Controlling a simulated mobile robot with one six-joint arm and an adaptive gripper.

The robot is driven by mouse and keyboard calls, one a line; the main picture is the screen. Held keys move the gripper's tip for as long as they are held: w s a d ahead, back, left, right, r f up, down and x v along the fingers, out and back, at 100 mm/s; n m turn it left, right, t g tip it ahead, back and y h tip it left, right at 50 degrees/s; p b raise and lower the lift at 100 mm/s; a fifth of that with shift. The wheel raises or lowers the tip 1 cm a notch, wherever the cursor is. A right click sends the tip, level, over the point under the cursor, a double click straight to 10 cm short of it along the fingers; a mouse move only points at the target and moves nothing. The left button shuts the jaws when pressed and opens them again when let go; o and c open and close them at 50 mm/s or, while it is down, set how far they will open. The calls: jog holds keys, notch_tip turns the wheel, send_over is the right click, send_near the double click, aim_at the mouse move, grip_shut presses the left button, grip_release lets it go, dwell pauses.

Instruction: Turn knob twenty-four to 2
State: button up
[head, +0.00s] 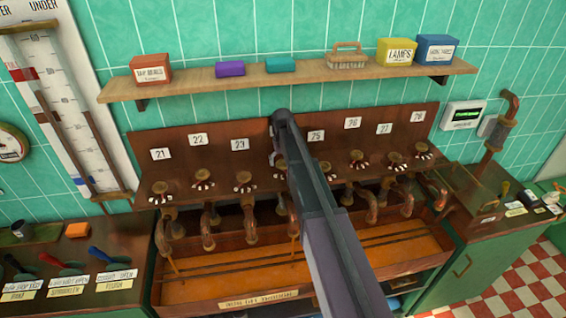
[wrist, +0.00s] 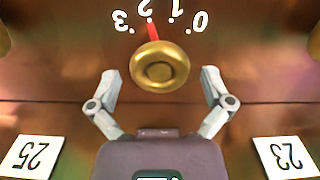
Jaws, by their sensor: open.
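Knob twenty-four (wrist: 160,67) is a round brass knob on the brown panel, between the upside-down labels 25 (wrist: 32,154) and 23 (wrist: 291,154) in the wrist view. Its red pointer (wrist: 152,32) points at the mark of the 2 (wrist: 145,8) on the white 0-to-3 scale. My gripper (wrist: 160,78) is open, with one finger on each side of the knob and visible gaps on both sides.
A row of similar knobs, such as the one under label 23 (head: 244,181), runs along the panel. Copper taps (head: 207,228) hang below it over an orange-brown trough (head: 230,284). A wooden shelf (head: 220,80) with boxes and a brush is above.

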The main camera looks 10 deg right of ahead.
aim_at(283, 163)
jog(key=shift+m, duration=0.5)
jog(key=m, duration=0.5)
jog(key=shift+m, duration=0.3)
jog(key=m, duration=0.5)
jog(key=shift+r+m, duration=0.15)
jog(key=shift+m, duration=0.15)
notch_tip(283, 163, up, 8)
jog(key=p, duration=0.8)
jog(key=shift+f, duration=0.25)
jog(key=s+f+n+b, duration=0.3)
jog(key=s+f+b, duration=0.2)
jog(key=s, duration=0.4)
jog(key=s+f+n+b, duration=0.4)
jog(key=s+f+b, duration=0.2)
jog(key=s, duration=0.4)
jog(key=s+f+n+b, duration=0.4)
jog(key=s+f+b, duration=0.1)
jog(key=s, duration=0.5)
jog(key=shift+d+f+b, duration=0.15)
jog(key=shift+f+b, duration=0.05)
jog(key=shift+b, duration=0.1)
